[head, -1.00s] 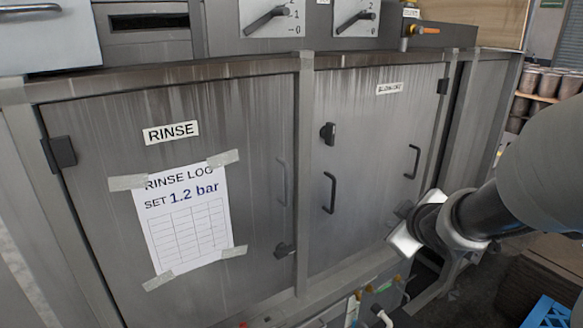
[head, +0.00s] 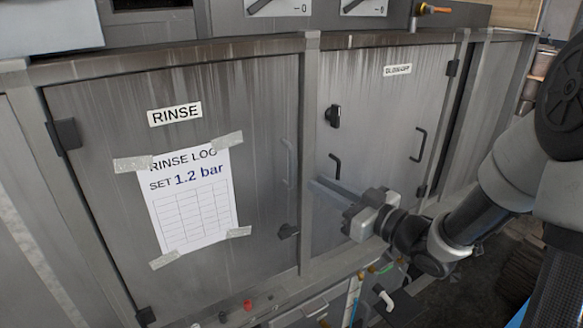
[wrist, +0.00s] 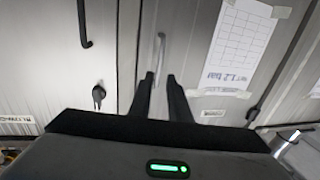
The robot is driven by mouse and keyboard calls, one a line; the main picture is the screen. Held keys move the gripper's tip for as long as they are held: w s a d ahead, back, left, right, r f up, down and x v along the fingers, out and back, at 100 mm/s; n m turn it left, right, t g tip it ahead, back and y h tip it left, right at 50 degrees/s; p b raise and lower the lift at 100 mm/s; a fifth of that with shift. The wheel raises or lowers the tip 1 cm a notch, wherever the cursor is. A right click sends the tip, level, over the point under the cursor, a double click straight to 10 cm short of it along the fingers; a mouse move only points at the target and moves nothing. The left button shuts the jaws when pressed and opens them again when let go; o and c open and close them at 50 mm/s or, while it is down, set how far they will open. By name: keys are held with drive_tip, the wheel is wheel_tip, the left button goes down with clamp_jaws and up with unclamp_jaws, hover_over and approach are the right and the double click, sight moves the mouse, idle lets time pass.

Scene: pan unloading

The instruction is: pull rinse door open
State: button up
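The grey rinse door (head: 95,130), with a RINSE label and a taped log sheet, stands shut on the left in the head view. Its slim grey handle (head: 287,165) is a vertical bar near its right edge; it also shows in the wrist view (wrist: 161,48).
The right-hand door (head: 385,110) is shut, with a dark knob (head: 333,116) and black handles (head: 418,145). A frame post (head: 308,130) separates the doors. Pipes and a white elbow fitting (head: 385,298) lie low in front. Control levers sit on top.

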sight(291, 168)
drive_tip(key=x, duration=1)
drive_tip(key=shift+w+a+p, duration=0.25)
drive_tip(key=shift+a+p, duration=0.05)
clamp_jaws()
